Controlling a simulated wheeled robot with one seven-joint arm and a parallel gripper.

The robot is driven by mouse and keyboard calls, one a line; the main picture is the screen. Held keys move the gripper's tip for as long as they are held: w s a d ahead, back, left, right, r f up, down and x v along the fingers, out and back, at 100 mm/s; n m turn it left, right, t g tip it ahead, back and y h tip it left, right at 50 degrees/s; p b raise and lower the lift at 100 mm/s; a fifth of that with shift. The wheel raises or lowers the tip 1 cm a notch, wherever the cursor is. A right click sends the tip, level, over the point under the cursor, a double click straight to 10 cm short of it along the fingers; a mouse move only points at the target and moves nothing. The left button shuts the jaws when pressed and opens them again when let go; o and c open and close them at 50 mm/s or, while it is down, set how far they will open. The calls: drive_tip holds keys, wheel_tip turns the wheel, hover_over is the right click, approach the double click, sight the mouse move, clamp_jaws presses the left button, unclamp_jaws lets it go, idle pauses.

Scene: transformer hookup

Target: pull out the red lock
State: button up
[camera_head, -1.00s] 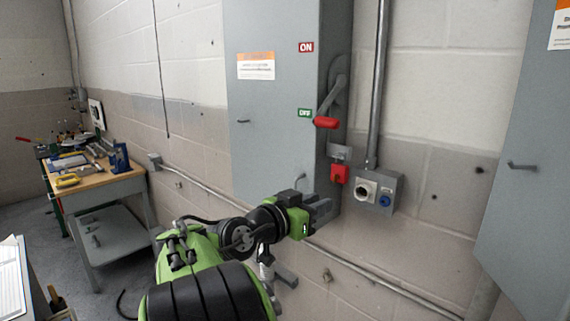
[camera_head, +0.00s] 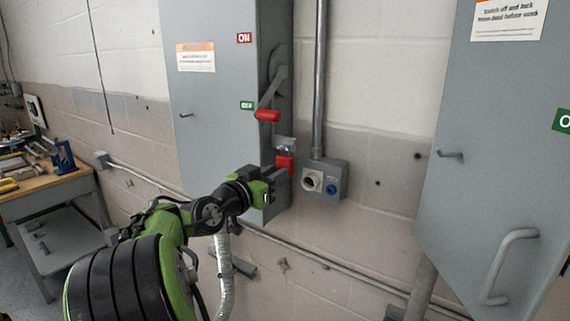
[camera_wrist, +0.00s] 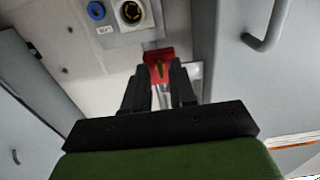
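The red lock (camera_head: 286,162) is on the side of the grey switch cabinet, below the lever with the red grip (camera_head: 267,115). Whether the fingertips touch the lock I cannot tell.
A socket box with a white-rimmed socket and a blue cap (camera_head: 332,189) sits right of the lock. A conduit (camera_head: 319,90) rises above it. The grey cabinet (camera_head: 212,110) stands left, another cabinet (camera_head: 500,180) right. A workbench (camera_head: 50,183) is far left.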

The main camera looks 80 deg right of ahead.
clamp_jaws()
drive_tip(key=m+b, duration=0.1)
drive_tip(key=b, duration=0.1)
drive_tip(key=shift+f+m+b, duration=0.1)
drive_tip(key=shift+m+b, duration=0.25)
drive_tip(key=shift+m, duration=0.05)
drive_tip(key=m+b, duration=0.5)
drive_tip(key=b, duration=0.1)
idle(0.5)
